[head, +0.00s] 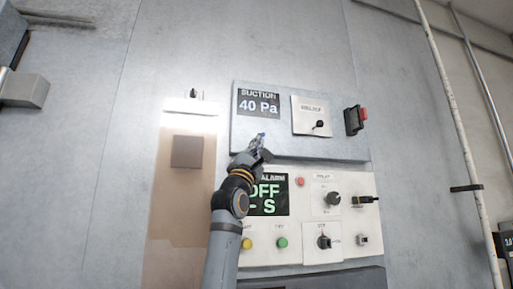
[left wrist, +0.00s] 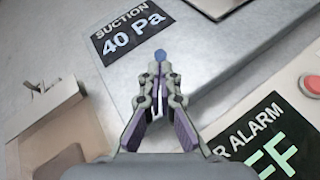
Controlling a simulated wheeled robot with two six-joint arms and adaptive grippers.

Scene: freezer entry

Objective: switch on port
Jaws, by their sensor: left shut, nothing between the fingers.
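A grey upper panel (head: 280,148) carries a "SUCTION 40 Pa" display (head: 258,102) and a white plate (head: 311,108) with a small black lever or knob (head: 319,124); the plate's lettering is too small to read. A red-and-black switch (head: 357,119) is at the panel's right edge. I cannot tell which control is the port's. My left gripper (head: 261,138) is in front of the panel, below the suction display, apart from these controls. In the left wrist view its fingers (left wrist: 160,58) meet at the tips, shut and empty, below the display (left wrist: 130,32). My right gripper is not in view.
A white lower panel (head: 355,195) holds an alarm display (head: 268,196), partly hidden by my left arm, a red button (head: 300,182), black knobs (head: 332,198), and yellow and green buttons (head: 282,243). A beige strip (head: 182,220) is at left. Pipes (head: 452,110) run at right.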

